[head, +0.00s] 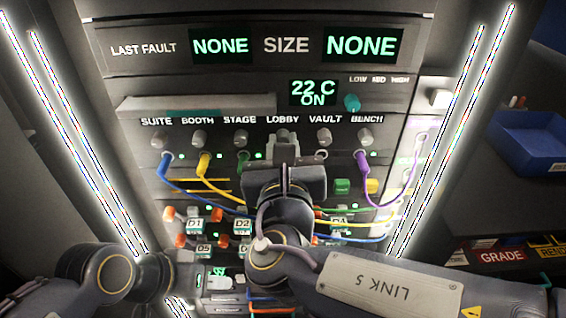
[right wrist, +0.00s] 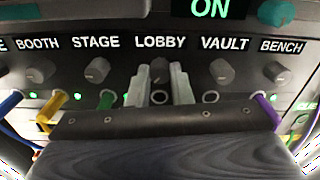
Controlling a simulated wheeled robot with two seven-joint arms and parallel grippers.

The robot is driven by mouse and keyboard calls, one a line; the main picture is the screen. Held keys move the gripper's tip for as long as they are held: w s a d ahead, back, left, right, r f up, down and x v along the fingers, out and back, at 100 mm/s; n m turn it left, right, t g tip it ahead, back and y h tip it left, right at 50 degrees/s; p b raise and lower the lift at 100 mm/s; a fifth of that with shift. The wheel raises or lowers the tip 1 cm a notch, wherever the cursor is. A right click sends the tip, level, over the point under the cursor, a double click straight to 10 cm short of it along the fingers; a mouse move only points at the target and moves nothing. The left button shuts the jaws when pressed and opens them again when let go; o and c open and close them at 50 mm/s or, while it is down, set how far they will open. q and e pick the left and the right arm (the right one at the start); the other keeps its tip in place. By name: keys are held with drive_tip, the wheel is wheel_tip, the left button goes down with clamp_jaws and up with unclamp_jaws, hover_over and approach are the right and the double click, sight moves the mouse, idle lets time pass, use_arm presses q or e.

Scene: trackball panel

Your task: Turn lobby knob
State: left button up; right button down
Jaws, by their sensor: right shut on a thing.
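The lobby knob (right wrist: 158,75) is a small dark grey knob under the LOBBY label, in the middle of the right wrist view. My right gripper (right wrist: 160,85) has its two pale fingers on either side of this knob and is shut on it. In the head view my right gripper (head: 283,146) reaches up to the LOBBY place in the knob row, and its fingers and body largely hide the knob there. My left arm shows at the lower left of the head view, below the knob row; its fingers cannot be made out.
Neighbouring knobs are close by: stage (right wrist: 97,70) on the left and vault (right wrist: 220,75) on the right. Below the row, blue, yellow (head: 204,161) and purple (head: 362,162) cables hang from sockets. A blue bin (head: 525,145) stands at the right.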

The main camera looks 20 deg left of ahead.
drive_tip(key=shift+f+m+b, duration=0.1)
drive_tip(key=shift+m+b, duration=5)
drive_tip(key=shift+b, duration=0.8)
drive_tip(key=c, duration=1.3)
unclamp_jaws()
drive_tip(key=v, duration=0.7)
drive_tip(key=shift+s, duration=0.4)
drive_tip(key=shift+d, duration=0.15)
